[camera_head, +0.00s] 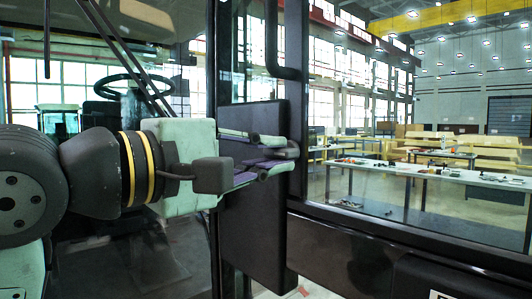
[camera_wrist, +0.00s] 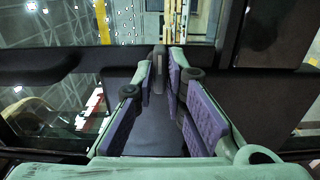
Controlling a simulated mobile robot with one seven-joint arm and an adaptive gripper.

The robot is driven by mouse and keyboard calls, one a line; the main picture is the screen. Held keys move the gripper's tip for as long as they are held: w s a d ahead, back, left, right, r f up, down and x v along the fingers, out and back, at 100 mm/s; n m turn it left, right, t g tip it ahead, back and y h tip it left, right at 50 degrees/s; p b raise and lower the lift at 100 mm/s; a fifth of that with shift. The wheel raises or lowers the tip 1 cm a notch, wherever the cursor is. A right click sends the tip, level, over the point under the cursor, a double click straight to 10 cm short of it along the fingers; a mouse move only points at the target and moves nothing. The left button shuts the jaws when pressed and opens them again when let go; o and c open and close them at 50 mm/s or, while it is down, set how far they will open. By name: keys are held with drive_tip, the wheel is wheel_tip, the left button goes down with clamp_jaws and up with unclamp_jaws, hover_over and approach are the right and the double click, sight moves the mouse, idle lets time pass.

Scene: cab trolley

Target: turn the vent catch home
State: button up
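The vent catch is a small dark grey handle (camera_head: 289,152) on the dark window frame. In the wrist view the catch (camera_wrist: 160,60) stands upright between the far ends of my fingers. My gripper (camera_head: 279,155) reaches toward it from the left with pale green fingers and purple pads. In the wrist view my gripper (camera_wrist: 161,72) has its fingers on either side of the catch, and there seems to be a narrow gap beside it. Contact with the pads is not clear. The foot of the catch is partly hidden.
A dark upright panel (camera_head: 255,235) stands just behind my gripper. The dark window frame (camera_head: 345,245) runs right from it. Through the glass are a long table with small items (camera_head: 440,176) and yellow benches (camera_head: 495,155), well beyond reach. A steering wheel (camera_head: 122,85) shows at left.

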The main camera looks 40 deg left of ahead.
clamp_jaws()
drive_tip(key=shift+f+n, duration=0.1)
drive_tip(key=shift+n, duration=0.2)
drive_tip(key=shift+n+b, duration=0.7)
drive_tip(key=shift+n, duration=0.3)
drive_tip(key=n+b, duration=0.2)
drive_tip(key=n, duration=0.4)
drive_tip(key=n+b, duration=0.1)
drive_tip(key=n, duration=0.3)
drive_tip(key=shift+n+b, duration=1)
drive_tip(key=shift+n, duration=1.6)
